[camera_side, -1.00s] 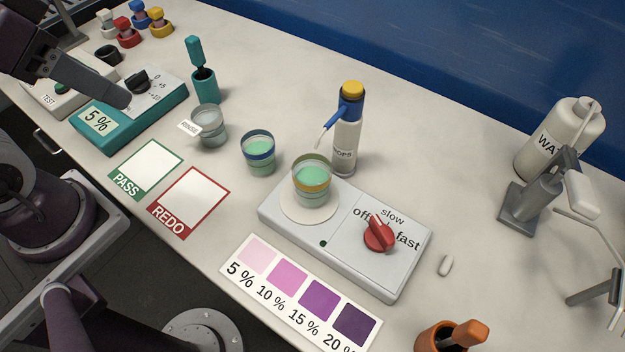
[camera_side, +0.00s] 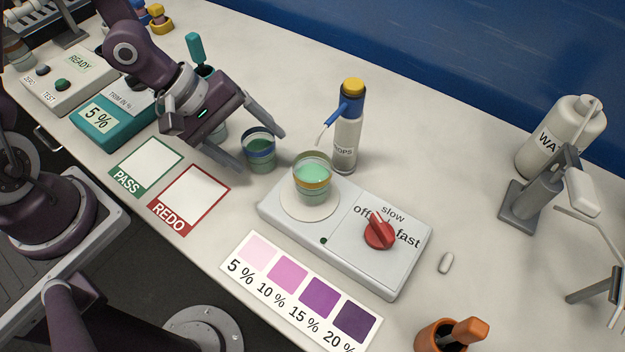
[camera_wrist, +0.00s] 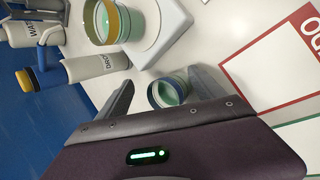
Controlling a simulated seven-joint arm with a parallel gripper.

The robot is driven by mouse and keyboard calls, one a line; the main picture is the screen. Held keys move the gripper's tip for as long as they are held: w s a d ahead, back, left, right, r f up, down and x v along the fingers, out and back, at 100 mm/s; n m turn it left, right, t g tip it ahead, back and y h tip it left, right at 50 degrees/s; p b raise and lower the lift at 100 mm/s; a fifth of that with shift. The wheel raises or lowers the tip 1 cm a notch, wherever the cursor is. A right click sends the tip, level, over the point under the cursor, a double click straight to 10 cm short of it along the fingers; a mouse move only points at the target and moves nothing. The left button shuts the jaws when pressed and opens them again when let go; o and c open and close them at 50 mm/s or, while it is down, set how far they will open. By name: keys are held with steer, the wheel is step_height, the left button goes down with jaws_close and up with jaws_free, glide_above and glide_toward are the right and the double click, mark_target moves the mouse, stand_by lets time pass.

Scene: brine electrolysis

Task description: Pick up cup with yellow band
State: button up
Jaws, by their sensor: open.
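The cup with the yellow band (camera_side: 312,182) stands upright on the round white pad of the stirrer, holding pale green liquid. It also shows in the wrist view (camera_wrist: 108,22), beyond my fingers. My gripper (camera_side: 262,150) is open and empty, left of the stirrer. Its fingers are on either side of a similar cup with a blue band (camera_side: 259,152), which stands on the table; I cannot tell whether they touch it. The blue-band cup shows between the fingers in the wrist view (camera_wrist: 170,92). The yellow-band cup is apart from my gripper.
The stirrer (camera_side: 350,255) has a red knob (camera_side: 379,232). A drops bottle (camera_side: 346,130) with a blue spout stands just behind the yellow-band cup. A colour chart (camera_side: 300,290) lies in front. PASS (camera_side: 148,165) and REDO (camera_side: 190,200) cards lie left.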

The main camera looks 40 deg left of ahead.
mark_target(329, 183)
steer(key=d+n+h, duration=0.1)
steer(key=d+n, duration=0.1)
steer(key=d+n+h, duration=0.2)
steer(key=s+d+n+h, duration=0.1)
steer(key=d+h, duration=0.1)
steer(key=shift+s+d+n, duration=0.1)
steer(key=shift+d+n, duration=0.25)
steer(key=shift+n, duration=0.05)
steer(key=d+n+h, duration=0.1)
steer(key=n, duration=0.1)
steer(key=d+r+n+t+h, duration=0.1)
steer(key=shift+s+d+r+n, duration=0.1)
steer(key=shift+n, duration=0.3)
steer(key=shift+d+r+n+h, duration=0.15)
steer(key=shift+n+h, duration=0.15)
steer(key=shift+n, duration=0.2)
steer(key=shift+d, duration=0.3)
steer(key=x, duration=0.4)
steer(key=w+x, duration=0.1)
steer(key=x, duration=0.1)
steer(key=shift+w+f, duration=0.2)
steer(key=shift+f, duration=0.3)
steer(key=shift+a, duration=0.1)
steer(key=c, duration=1.7)
